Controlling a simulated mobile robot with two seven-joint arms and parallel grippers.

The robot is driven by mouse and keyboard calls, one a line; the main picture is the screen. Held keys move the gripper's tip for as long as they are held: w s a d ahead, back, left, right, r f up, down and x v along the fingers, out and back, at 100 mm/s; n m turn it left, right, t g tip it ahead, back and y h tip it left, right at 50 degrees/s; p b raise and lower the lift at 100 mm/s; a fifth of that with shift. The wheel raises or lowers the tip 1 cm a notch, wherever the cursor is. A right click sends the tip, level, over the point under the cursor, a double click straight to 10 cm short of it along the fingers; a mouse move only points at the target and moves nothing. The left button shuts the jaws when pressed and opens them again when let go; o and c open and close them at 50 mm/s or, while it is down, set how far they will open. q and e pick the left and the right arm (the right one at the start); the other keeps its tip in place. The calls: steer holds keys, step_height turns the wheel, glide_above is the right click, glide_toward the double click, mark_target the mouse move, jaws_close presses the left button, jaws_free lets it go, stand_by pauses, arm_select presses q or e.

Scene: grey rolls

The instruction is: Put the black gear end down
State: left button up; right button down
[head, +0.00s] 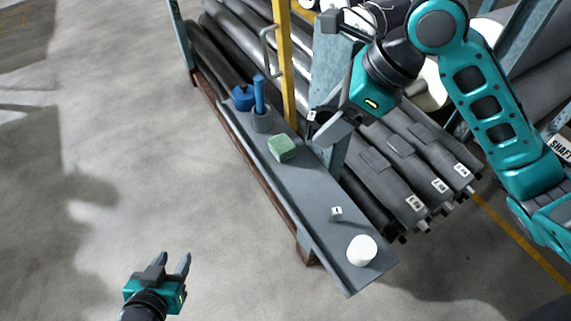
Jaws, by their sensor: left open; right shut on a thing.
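My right gripper (325,125) is above the grey shelf near the yellow post, at the end of the teal arm from the right. It is shut on a small dark piece with a pale mark, the black gear end (312,116). The piece is mostly hidden by the fingers, and its teeth cannot be made out. I cannot tell whether it touches anything below. My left gripper (171,266) is at the bottom left, open and empty over bare floor, away from the shelf.
The long grey shelf (300,190) carries a green block (282,148), a small pale cube (336,213), a white cylinder (362,250) and a grey cup (262,122) with a blue-handled tool. Shelf room shows between block and cube.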

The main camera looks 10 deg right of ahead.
step_height(320, 180, down, 20)
steer(key=shift+r, duration=0.1)
stand_by(0.4)
steer(key=shift+c, duration=0.9)
jaws_free()
steer(key=v, duration=1.2)
